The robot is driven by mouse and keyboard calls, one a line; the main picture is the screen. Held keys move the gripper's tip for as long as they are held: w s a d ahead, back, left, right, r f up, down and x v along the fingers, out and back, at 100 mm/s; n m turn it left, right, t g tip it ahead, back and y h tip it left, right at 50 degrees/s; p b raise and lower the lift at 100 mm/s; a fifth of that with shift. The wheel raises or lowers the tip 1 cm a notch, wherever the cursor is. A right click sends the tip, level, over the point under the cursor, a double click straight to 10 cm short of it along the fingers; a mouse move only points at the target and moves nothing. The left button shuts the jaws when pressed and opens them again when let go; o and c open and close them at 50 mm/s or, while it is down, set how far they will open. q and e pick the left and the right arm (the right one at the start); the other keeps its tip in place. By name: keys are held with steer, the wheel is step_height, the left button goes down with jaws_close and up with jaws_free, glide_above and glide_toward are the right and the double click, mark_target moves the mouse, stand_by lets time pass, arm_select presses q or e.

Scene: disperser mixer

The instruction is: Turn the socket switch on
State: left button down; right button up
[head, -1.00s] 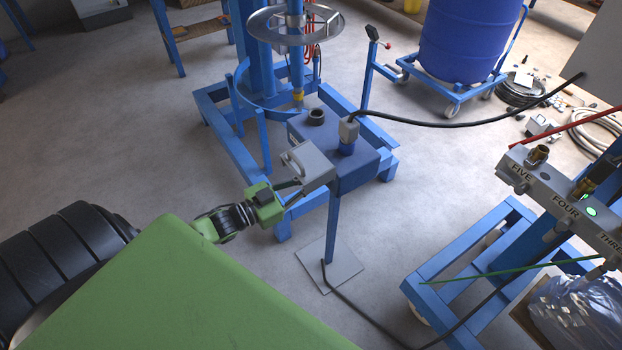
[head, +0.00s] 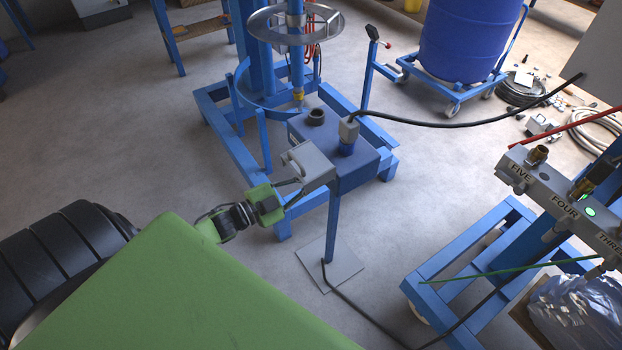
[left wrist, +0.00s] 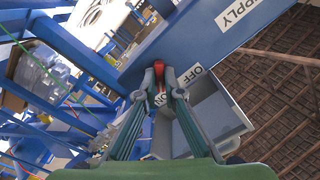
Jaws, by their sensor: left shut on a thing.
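The socket box (head: 360,172) is a blue box on a post, with a grey housing (head: 312,163) on its left side. In the left wrist view the blue panel (left wrist: 185,45) carries a SUPPLY label. A red switch handle (left wrist: 159,70) sits between my left gripper's fingertips, with an OFF label (left wrist: 191,76) and an ON label (left wrist: 160,99) close by. My left gripper (left wrist: 163,88) is shut on the red handle; its fingers hide part of it. In the head view my left gripper (head: 296,193) is beside the grey housing. My right gripper is not in view.
A black cable runs right from a grey plug (head: 348,130) on top of the box. A blue mixer frame (head: 222,140) stands behind it. A blue drum (head: 468,40) on a trolley is at the back. A numbered manifold (head: 560,205) stands at right.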

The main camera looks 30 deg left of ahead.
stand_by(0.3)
arm_select(q)
steer(key=c, duration=2.2)
jaws_free()
steer(key=shift+o, duration=0.2)
steer(key=shift+s, duration=0.1)
steer(key=v, duration=1.2)
